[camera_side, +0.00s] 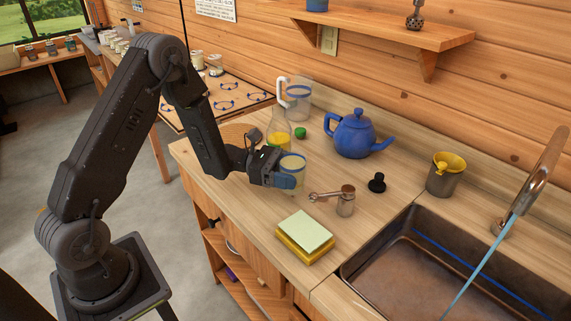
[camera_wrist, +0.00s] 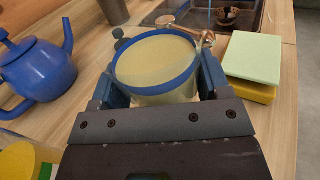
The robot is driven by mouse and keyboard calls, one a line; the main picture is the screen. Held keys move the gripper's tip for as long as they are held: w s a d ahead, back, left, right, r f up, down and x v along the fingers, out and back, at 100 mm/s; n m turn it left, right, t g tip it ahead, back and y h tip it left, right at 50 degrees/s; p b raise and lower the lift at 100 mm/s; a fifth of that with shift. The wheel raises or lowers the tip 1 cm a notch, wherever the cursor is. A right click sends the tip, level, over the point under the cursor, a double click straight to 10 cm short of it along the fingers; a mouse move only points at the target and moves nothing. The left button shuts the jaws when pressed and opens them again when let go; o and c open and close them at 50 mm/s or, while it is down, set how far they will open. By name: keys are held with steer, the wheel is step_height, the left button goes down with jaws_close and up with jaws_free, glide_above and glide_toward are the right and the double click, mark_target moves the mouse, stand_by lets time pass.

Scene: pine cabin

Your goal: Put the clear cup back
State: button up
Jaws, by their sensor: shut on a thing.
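The clear cup (camera_side: 293,166) has a blue band at its rim and looks pale yellowish through its wall. My gripper (camera_side: 284,181) is shut around it at the counter's left part. In the wrist view the cup (camera_wrist: 155,66) stands between the two blue fingers (camera_wrist: 157,84), its round mouth facing the camera. Its base is hidden in the wrist view, and I cannot tell whether it touches the counter.
A flask with yellow liquid (camera_side: 279,134), a clear jug (camera_side: 297,98) and a blue teapot (camera_side: 355,134) stand behind. A metal portafilter (camera_side: 345,201) and sponge (camera_side: 305,236) lie nearer the sink (camera_side: 450,270). A board with blue rings (camera_side: 235,92) is at back left.

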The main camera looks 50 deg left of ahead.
steer(key=shift+f, duration=1.7)
steer(key=o, duration=1)
steer(key=shift+f, duration=0.15)
steer(key=shift+c, duration=0.2)
